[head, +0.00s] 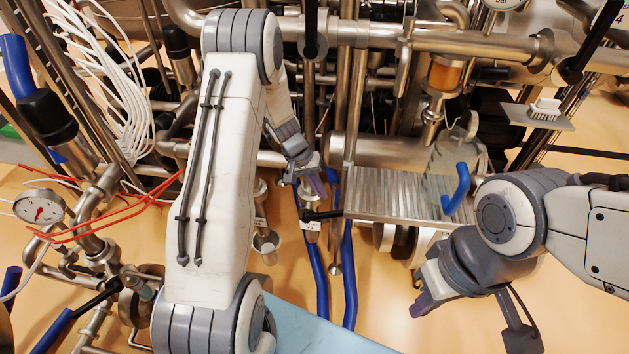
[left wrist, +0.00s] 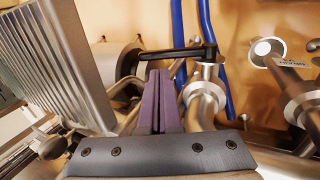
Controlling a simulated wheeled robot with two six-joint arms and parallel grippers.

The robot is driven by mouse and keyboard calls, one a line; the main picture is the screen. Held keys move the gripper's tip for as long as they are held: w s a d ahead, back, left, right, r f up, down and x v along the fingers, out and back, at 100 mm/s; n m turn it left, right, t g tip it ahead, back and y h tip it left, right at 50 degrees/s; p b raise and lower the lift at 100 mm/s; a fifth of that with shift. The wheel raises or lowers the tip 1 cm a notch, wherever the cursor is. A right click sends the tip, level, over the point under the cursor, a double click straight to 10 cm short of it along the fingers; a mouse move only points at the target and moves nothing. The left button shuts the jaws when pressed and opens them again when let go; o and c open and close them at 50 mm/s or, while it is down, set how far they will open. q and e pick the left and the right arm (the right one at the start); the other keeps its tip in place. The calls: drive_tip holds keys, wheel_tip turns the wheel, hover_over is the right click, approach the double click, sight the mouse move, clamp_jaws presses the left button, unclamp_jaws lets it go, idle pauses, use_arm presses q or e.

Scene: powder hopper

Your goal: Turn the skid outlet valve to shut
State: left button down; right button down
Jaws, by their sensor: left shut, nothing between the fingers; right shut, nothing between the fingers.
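A valve with a black lever handle (head: 322,215) sits on a steel pipe near the middle of the head view; I take it to be the skid outlet valve. The lever points right, toward the ribbed plate, across the pipe. In the left wrist view the black lever (left wrist: 180,53) lies just beyond the fingertips, its pivot above a steel fitting (left wrist: 205,95). My left gripper (head: 314,184) is shut and empty, close to the lever; I cannot tell whether they touch. Its purple fingers (left wrist: 158,80) are together. My right gripper (head: 424,306) is shut and empty at lower right, away from the valve.
A ribbed metal plate (head: 395,195) stands right of the lever. Blue hoses (head: 348,270) run down behind the valve. A labelled steel outlet pipe (head: 264,240) is just left of it. Steel pipework crowds the back. A pressure gauge (head: 38,208) stands at far left.

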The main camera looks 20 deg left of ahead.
sight(332, 212)
use_arm(q)
drive_tip(key=x, duration=0.6)
drive_tip(key=shift+d+f+b, duration=0.15)
drive_tip(key=shift+f+b, duration=0.2)
drive_tip(key=shift+b, duration=0.05)
use_arm(e)
drive_tip(key=shift+f, duration=0.5)
